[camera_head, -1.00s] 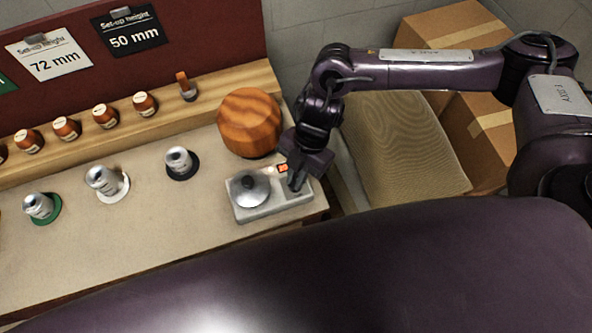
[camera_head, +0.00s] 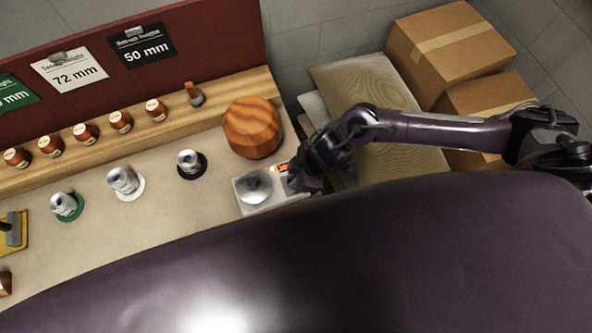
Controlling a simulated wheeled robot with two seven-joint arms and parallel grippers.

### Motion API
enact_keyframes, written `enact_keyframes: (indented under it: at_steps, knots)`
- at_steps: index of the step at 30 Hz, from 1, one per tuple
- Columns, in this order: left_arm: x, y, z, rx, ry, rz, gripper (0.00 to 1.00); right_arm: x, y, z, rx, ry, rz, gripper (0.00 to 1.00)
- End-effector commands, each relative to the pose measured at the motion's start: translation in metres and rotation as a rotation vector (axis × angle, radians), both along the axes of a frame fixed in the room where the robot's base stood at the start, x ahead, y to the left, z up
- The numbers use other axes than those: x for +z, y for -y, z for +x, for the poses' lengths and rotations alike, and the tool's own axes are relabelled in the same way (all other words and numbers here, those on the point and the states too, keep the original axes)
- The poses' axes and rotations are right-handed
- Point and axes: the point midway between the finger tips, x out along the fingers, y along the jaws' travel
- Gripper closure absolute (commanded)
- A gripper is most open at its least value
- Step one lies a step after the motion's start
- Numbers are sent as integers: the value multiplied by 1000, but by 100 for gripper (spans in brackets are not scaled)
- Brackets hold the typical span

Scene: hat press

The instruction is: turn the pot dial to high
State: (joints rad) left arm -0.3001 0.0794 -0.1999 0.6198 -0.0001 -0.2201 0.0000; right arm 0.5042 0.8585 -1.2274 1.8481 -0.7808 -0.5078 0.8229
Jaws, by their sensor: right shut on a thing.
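The pot (camera_head: 255,186) has a grey domed lid and sits on a light grey base (camera_head: 245,206) at the right end of the bench. A small orange-lit display (camera_head: 281,168) shows on the base's far right. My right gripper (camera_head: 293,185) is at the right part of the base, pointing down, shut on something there. That is where the dial would be, but the gripper and wrist hide it, so its setting cannot be read. My left gripper is not in view.
A faceted wooden block (camera_head: 253,128) stands right behind the pot. Metal cans on coloured discs, such as the one on the black disc (camera_head: 190,163), stand to the left. Small copper-coloured jars line a wooden ledge (camera_head: 222,98). Cardboard boxes (camera_head: 450,45) are at the back right.

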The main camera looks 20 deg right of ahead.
Motion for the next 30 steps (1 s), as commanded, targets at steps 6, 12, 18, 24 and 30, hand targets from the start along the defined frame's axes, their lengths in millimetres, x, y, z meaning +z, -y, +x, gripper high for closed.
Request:
enact_keyframes:
  at_steps: [6, 12, 18, 24, 30]
  knots:
    - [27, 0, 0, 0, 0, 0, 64, 4, -1, -3, -207, -5, 0, 100]
    - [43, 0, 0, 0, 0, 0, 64, 3, -2, -4, -398, -5, -1, 100]
    - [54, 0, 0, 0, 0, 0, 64, 2, -3, -5, -587, -5, 0, 100]
    - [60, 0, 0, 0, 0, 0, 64, 1, -4, -5, -775, -5, 0, 100]
    - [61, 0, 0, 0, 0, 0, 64, 0, -5, -5, -947, -3, -1, 100]
